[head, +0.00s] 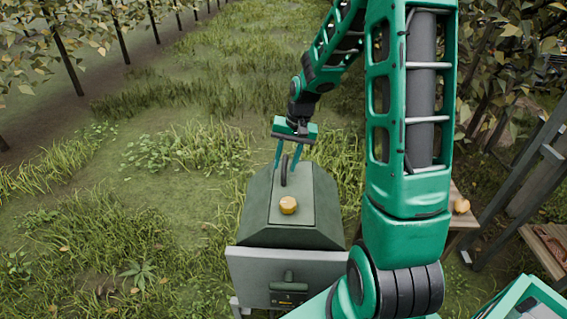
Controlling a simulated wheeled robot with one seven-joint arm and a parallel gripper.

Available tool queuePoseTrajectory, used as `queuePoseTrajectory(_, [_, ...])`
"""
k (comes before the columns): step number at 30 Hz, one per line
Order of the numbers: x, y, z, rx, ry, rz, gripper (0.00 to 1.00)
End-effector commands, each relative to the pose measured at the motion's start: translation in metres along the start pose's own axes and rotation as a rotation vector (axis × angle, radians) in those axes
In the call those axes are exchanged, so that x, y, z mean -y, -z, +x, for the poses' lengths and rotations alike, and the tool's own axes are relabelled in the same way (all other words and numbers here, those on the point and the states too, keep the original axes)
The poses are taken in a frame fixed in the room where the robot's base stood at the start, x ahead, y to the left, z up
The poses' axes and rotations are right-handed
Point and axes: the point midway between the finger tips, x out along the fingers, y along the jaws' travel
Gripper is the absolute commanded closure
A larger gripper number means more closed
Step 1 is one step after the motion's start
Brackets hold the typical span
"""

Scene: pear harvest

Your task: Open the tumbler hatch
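The tumbler (262,222) is a dark green-grey box with sloped sides, standing below my arm in the head view. Its hatch (306,196) is the lighter panel on top, and it looks shut. A dark upright handle (284,172) stands at the hatch's far end. My gripper (285,167) points down at this handle, with one teal finger on each side of it. The fingers look apart, with small gaps to the handle; contact is hard to tell. A yellow pear-like fruit (288,205) sits on the hatch, nearer than the handle.
A grey panel (250,270) with a control unit (289,290) is at the tumbler's near side. At right, another yellow fruit (461,205) lies on a wooden surface (462,222), beside a grey frame (520,185). Open grass lies left; trees line both sides.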

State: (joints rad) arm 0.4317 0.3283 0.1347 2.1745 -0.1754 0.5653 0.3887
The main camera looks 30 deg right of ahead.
Motion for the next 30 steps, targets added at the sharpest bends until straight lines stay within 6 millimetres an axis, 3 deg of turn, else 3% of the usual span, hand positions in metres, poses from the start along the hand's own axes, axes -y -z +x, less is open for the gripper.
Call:
queuePoseTrajectory(8, [0.000,0.000,0.001,0.000,0.000,0.000,0.70])
queuePoseTrajectory(12, [0.000,0.000,0.001,0.000,0.000,0.000,1.00])
queuePoseTrajectory(23, [-0.001,0.000,-0.002,0.002,0.028,-0.001,1.00])
queuePoseTrajectory(30, [-0.009,0.000,-0.013,0.003,0.141,0.001,1.00])
